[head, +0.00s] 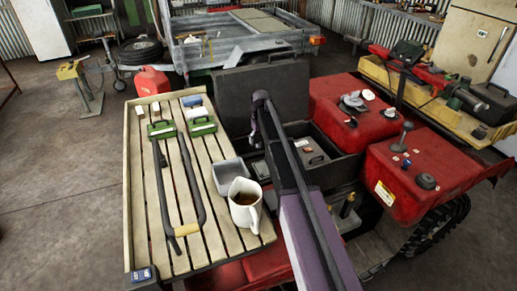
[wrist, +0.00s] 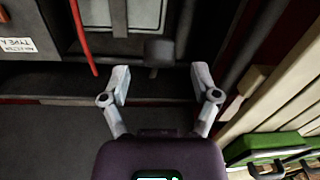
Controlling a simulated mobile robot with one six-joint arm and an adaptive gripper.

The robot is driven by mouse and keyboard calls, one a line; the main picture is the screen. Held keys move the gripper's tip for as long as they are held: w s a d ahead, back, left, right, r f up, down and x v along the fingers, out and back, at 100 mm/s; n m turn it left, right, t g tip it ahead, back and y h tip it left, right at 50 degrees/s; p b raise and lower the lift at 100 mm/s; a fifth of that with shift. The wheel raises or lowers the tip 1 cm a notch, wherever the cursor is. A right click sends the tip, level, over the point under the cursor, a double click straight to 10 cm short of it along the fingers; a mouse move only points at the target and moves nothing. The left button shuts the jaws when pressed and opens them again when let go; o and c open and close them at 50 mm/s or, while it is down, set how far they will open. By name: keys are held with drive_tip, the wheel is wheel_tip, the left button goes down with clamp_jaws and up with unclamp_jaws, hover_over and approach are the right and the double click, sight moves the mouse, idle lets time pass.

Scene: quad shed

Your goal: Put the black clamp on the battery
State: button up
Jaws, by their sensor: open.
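My gripper (wrist: 161,78) is open in the wrist view, its two pale fingers spread apart with nothing held between them. A small dark block (wrist: 160,51) shows just beyond and between the fingertips. It may be the black clamp, but it is too dark to be sure. The battery (head: 310,152) seems to be the dark grey block in the open black box, partly behind my arm in the head view. A red cable (wrist: 82,38) hangs at upper left in the wrist view. My fingertips are not clear in the head view.
The slatted wooden rack (head: 184,185) holds a jug (head: 244,204), a grey tub (head: 231,174), a bent black bar (head: 192,190) and green items (head: 202,127). Red tanks (head: 354,112) stand right of the box (head: 340,168), whose raised lid (head: 262,95) is behind.

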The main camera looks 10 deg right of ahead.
drive_tip(key=shift+f+b, duration=1.1)
drive_tip(key=shift+f, duration=0.3)
clamp_jaws()
drive_tip(key=shift+s, duration=0.1)
